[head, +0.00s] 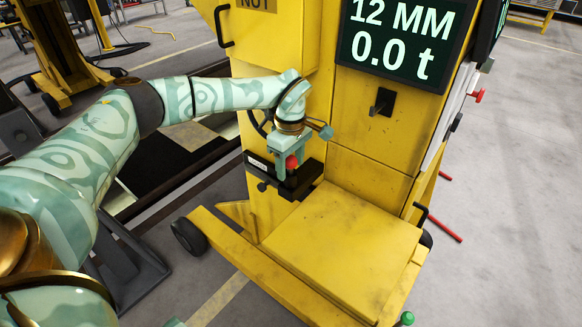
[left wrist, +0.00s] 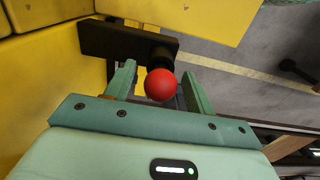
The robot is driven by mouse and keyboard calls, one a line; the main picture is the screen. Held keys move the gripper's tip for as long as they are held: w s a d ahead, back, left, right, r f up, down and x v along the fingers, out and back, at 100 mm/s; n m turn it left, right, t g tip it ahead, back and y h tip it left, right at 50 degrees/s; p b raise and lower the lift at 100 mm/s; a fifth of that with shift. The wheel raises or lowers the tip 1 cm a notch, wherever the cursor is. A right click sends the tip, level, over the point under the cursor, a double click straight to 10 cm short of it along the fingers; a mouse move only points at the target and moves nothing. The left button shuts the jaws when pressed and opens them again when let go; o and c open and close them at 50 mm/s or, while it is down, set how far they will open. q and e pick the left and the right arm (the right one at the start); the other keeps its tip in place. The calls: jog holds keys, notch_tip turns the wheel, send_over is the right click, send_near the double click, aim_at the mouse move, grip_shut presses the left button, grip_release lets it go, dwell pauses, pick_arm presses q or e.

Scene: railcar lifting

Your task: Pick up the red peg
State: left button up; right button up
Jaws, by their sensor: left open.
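The red peg shows as a round red knob (head: 291,162) at a black bracket (head: 262,168) on the side of the yellow lifting column. In the left wrist view the red knob (left wrist: 160,85) sits on a dark stem in front of the bracket (left wrist: 126,43). My left gripper (head: 290,168) is open at the knob. Its two green fingers stand one on each side of the knob in the left wrist view, with gaps visible. The lower part of the peg is hidden. My right gripper is not in view.
The yellow column (head: 375,120) carries a display reading 12 MM and 0.0 t. Its yellow base plate (head: 345,250) juts out below the bracket. A green knob (head: 407,318) is at the front. A dark pit (head: 160,165) lies behind my left arm. Open grey floor is right.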

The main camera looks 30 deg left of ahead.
pick_arm(q)
jog(key=c, duration=1)
jog(key=shift+c, duration=0.2)
